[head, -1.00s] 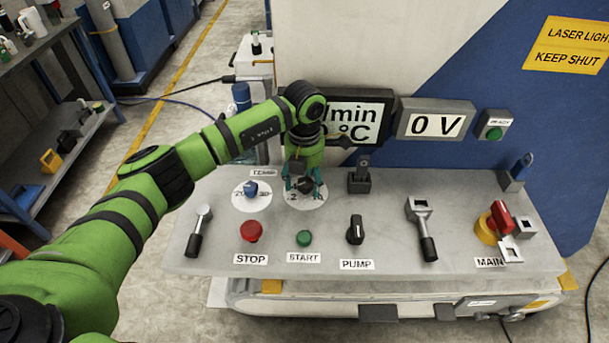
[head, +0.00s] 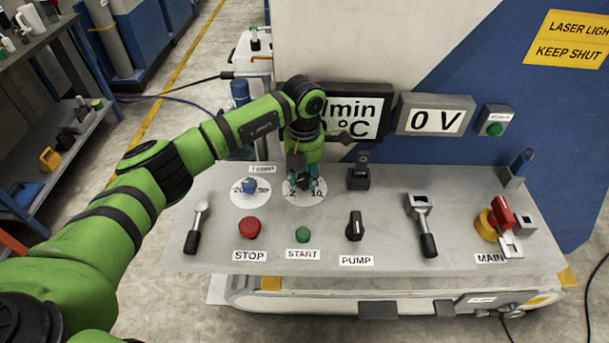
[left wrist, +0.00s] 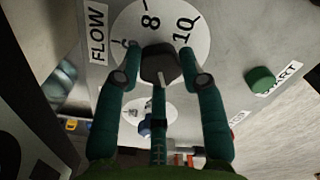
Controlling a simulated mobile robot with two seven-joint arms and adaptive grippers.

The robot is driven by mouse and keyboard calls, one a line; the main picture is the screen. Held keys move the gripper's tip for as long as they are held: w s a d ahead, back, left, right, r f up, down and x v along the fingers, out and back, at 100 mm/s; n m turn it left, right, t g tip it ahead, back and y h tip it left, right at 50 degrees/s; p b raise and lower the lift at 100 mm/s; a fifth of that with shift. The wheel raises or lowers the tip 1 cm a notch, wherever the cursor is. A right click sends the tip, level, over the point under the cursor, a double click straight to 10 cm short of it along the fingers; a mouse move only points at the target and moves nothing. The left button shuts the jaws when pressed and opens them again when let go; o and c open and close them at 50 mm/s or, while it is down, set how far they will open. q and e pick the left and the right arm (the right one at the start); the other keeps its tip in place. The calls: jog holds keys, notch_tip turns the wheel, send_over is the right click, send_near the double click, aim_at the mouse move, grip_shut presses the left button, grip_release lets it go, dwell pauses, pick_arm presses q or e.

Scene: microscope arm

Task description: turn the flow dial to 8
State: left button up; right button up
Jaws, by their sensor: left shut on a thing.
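The flow dial's dark knob (left wrist: 158,65) sits on a white round scale (left wrist: 205,20) in the left wrist view, beside the FLOW label (left wrist: 97,35). The numbers 8 and 10 are readable there, with a mark like a 6 partly hidden by a finger. A pale line shows on the knob, but I cannot tell which number the knob points to. My left gripper (left wrist: 160,75) has its teal fingers on both sides of the knob and is shut on it. In the head view, my left gripper (head: 304,182) reaches down over the same scale (head: 306,201).
The blue temperature dial (head: 249,186) is close on the left. The red STOP button (head: 250,227), green START button (head: 303,235) and black PUMP switch (head: 354,226) are in front. Display screens (head: 436,117) stand behind. A lever (head: 421,222) is to the right.

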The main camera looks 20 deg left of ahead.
pick_arm(q)
jog(key=m+b, duration=0.2)
jog(key=f+m+b, duration=0.1)
jog(key=m+b, duration=0.1)
jog(key=b, duration=0.1)
jog(key=shift+s+a+m, duration=0.15)
jog(key=shift+m, duration=0.15)
jog(key=m+b, duration=0.3)
jog(key=shift+m, duration=0.3)
jog(key=m+b, duration=0.1)
jog(key=m, duration=0.1)
jog(key=shift+r+m+b, duration=0.1)
jog(key=shift+m+b, duration=0.2)
jog(key=shift+b, duration=0.1)
jog(key=m+b, duration=0.1)
jog(key=m, duration=0.1)
jog(key=shift+m, duration=0.4)
jog(key=m+b, duration=0.1)
jog(key=m, duration=0.1)
jog(key=shift+r+m, duration=0.15)
jog(key=shift+m, duration=0.15)
jog(key=m, duration=0.4)
jog(key=shift+w+r+m+b, duration=0.2)
jog(key=shift+m+b, duration=0.1)
jog(key=shift+b, duration=0.1)
jog(key=shift+w+r, duration=0.1)
